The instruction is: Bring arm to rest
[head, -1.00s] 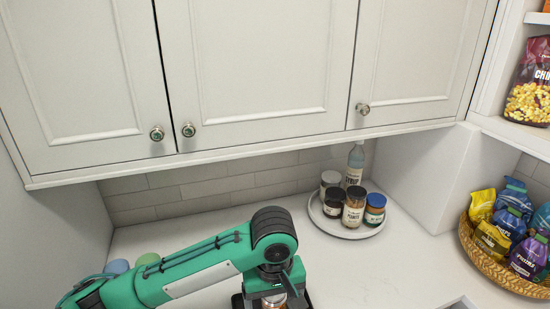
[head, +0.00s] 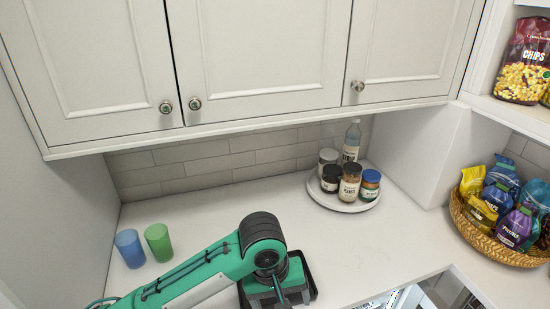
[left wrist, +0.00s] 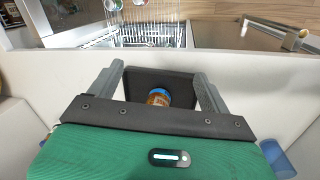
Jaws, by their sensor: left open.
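My left arm comes in from the lower left in the head view, with the left gripper (head: 278,299) low over a black tray (head: 311,284) on the counter. In the left wrist view the left gripper (left wrist: 160,74) is open, its two dark fingers apart. A jar with a blue lid and brown contents (left wrist: 158,97) shows between and below the fingers, on the black tray (left wrist: 178,80). I cannot tell how far the fingers are from it. In the head view the gripper hides this jar. My right gripper is not in view.
A blue cup (head: 130,248) and a green cup (head: 159,243) stand left of my arm. A round tray (head: 343,206) holds several jars and a bottle at the back. A basket of snacks (head: 482,238) is at the right. Cabinets (head: 250,60) hang above. An open dishwasher (left wrist: 135,33) lies beyond the counter edge.

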